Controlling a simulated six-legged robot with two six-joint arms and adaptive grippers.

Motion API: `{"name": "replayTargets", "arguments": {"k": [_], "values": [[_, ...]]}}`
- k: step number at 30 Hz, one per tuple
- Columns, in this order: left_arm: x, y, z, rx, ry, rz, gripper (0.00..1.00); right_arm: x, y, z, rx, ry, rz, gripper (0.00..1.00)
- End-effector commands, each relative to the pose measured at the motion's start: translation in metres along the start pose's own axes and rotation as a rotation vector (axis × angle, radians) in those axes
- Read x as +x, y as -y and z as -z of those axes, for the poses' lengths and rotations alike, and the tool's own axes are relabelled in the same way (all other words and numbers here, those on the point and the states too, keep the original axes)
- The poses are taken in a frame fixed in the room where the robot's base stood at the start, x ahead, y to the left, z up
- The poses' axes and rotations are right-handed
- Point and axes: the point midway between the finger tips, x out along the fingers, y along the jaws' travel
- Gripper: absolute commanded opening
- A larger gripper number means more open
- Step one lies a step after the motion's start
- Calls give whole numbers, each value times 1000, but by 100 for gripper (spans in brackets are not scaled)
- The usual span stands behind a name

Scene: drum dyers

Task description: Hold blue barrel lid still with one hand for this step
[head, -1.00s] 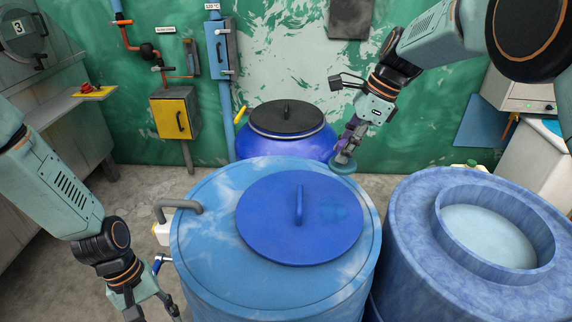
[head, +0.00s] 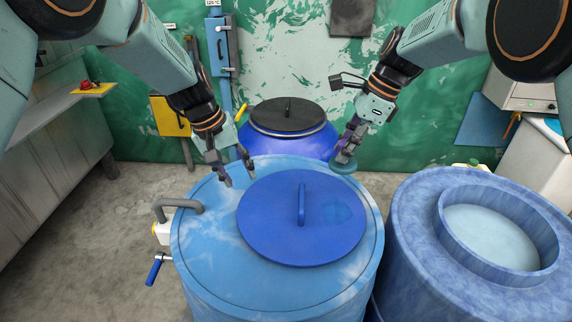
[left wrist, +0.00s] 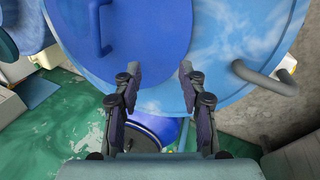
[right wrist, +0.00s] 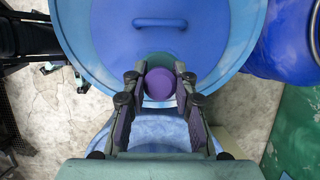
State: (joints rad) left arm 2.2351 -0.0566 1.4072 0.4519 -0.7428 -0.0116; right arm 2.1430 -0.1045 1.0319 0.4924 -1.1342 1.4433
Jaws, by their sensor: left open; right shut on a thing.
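The blue barrel lid (head: 275,220) lies flat on the light blue barrel (head: 215,250), with a raised bar handle (head: 301,203). It also shows in the left wrist view (left wrist: 145,30) and the right wrist view (right wrist: 185,40). My left gripper (head: 239,179) is open and empty, above the barrel top at the lid's back-left side, apart from the handle. My right gripper (head: 347,152) is shut on a purple round knob (right wrist: 160,83) with a teal disc (head: 343,166) under it. The disc is at the barrel's back-right rim; I cannot tell whether it touches.
An open-topped blue barrel (head: 415,230) stands close on the right. A black-lidded blue barrel (head: 318,145) stands behind. A grey bent pipe (head: 180,204) and a blue crank handle (head: 154,270) stick out at the left. The floor (head: 90,240) at left is clear.

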Motion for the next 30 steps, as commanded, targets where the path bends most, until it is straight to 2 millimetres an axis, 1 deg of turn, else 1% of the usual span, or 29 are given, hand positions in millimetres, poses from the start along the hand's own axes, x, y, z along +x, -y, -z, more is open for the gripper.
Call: {"name": "replayTargets", "arguments": {"k": [1,3,6,10,13,17,30], "values": [[3,-22,-2,56,-6,1,41,0,0,0,0,0,1,0],[6,-47,-5,121,-11,-6,41,-1,0,0,0,0,1,0],[11,-76,-10,195,-17,-17,41,-1,0,0,0,0,1,0],[15,-100,-16,255,-19,-27,41,0,0,0,0,0,1,0],[18,-107,-18,273,-20,-31,41,0,0,0,0,0,1,0],[29,-108,-18,277,-19,-31,41,0,0,0,0,0,1,0],[101,-110,-17,275,-19,-31,41,0,0,0,0,0,1,0]]}}
